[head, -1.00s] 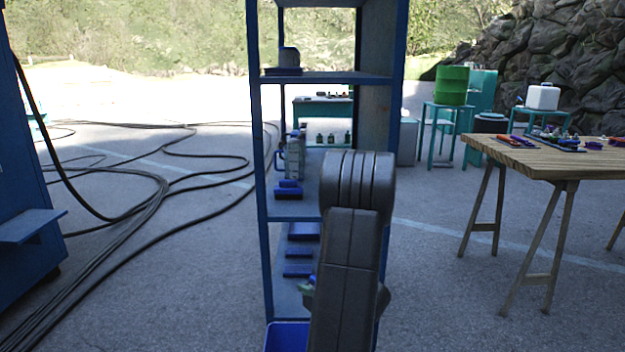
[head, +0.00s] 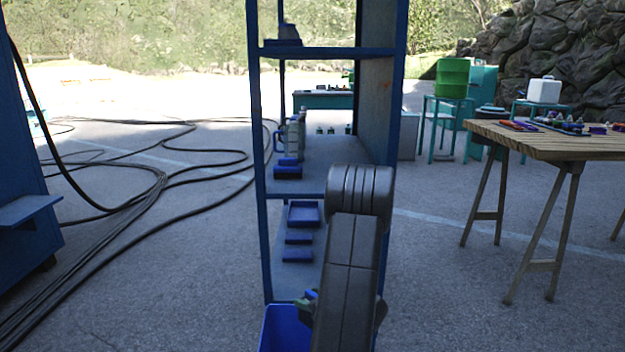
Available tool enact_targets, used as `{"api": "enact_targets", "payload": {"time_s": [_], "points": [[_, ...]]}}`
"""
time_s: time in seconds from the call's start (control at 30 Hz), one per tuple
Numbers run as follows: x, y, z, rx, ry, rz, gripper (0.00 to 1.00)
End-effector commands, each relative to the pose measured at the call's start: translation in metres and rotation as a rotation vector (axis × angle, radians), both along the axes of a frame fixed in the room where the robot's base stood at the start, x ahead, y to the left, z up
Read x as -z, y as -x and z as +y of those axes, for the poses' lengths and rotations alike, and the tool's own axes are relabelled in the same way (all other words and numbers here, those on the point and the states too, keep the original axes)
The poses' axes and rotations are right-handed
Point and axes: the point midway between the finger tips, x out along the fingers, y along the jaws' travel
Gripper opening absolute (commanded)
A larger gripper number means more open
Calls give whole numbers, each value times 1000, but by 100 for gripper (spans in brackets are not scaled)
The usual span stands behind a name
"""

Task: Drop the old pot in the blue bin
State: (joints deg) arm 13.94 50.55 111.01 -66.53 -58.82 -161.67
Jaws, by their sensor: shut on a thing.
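The blue bin (head: 281,328) stands at the bottom of the head view, at the foot of the blue shelf rack; its right side is hidden behind my arm. My gripper (head: 306,305) is mostly hidden by my own forearm. Only a small dark green and blue bit shows left of the arm, at the bin's upper right. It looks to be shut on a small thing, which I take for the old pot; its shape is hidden. I cannot tell whether it is over the bin opening or beside it.
The blue rack (head: 263,230) rises close behind the bin, with small blue trays (head: 298,255) and a grey jug-like thing (head: 292,135) on its shelves. A wooden trestle table (head: 560,148) stands at right. Black cables (head: 140,210) lie across the ground at left.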

Motion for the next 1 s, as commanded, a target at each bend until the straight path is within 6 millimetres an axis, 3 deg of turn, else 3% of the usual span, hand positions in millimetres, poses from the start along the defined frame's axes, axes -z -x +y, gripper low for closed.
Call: {"api": "enact_targets", "payload": {"time_s": [0.2, 0.47, 0.5, 0.6, 1.0], "points": [[12, 0, 0, 1, -1, -2, 26], [13, 0, 0, 1, 0, -2, 26], [13, 0, 0, 1, 0, -2, 58], [13, 0, 0, 1, 0, -2, 78], [11, 3, -5, 3, -1, -1, 80]]}}
